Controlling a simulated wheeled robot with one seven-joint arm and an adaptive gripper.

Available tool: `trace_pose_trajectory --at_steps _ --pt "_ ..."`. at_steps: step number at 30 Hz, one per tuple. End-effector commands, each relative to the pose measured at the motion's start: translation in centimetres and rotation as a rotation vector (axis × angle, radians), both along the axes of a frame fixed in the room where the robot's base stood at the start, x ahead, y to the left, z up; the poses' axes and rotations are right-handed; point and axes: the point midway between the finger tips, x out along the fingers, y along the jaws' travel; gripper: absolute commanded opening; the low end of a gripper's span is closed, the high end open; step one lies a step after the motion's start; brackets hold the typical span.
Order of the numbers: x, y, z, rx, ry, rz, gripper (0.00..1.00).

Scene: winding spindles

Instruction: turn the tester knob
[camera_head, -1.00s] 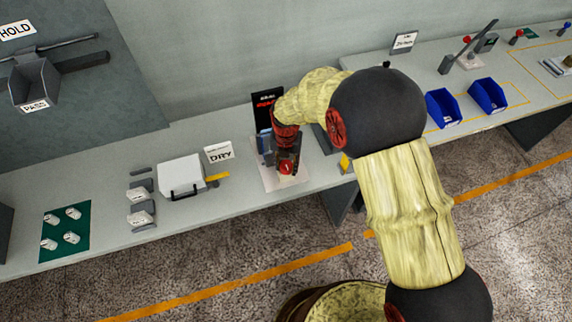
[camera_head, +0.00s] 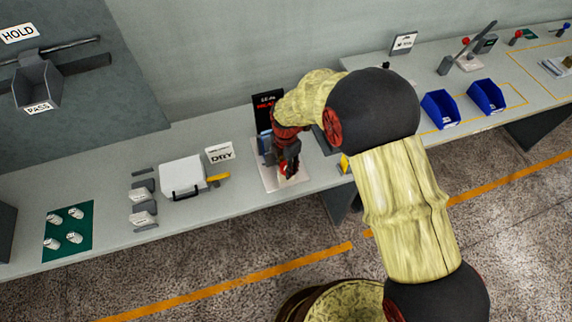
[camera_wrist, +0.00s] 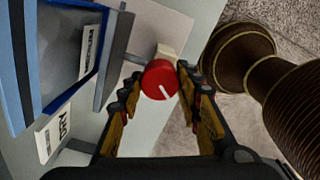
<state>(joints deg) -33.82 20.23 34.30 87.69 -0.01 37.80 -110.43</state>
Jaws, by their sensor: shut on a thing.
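The tester knob (camera_wrist: 160,80) is a round red knob with a white pointer line aimed toward the lower right in the wrist view. It sits on a pale block on the tester's light plate. In the head view the knob (camera_head: 285,169) shows only in part, below my gripper. My gripper (camera_wrist: 158,86) is shut on the knob, one finger on each side of it. The tester's black display (camera_head: 266,104) stands behind my wrist; its text is too small to read and partly hidden.
A blue tray (camera_wrist: 86,88) and a grey upright bar (camera_wrist: 113,62) are close left of my fingers. A DRY card (camera_head: 219,152) and a white box (camera_head: 182,176) stand left of the tester. Blue bins (camera_head: 440,110) are to the right.

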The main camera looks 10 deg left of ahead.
Motion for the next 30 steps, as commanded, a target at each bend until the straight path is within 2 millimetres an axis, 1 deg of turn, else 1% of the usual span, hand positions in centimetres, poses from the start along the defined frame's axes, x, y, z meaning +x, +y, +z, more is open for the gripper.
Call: trace_pose_trajectory --at_steps 30 --pt "0.19 0.15 0.05 0.000 -0.001 -0.962 0.09"
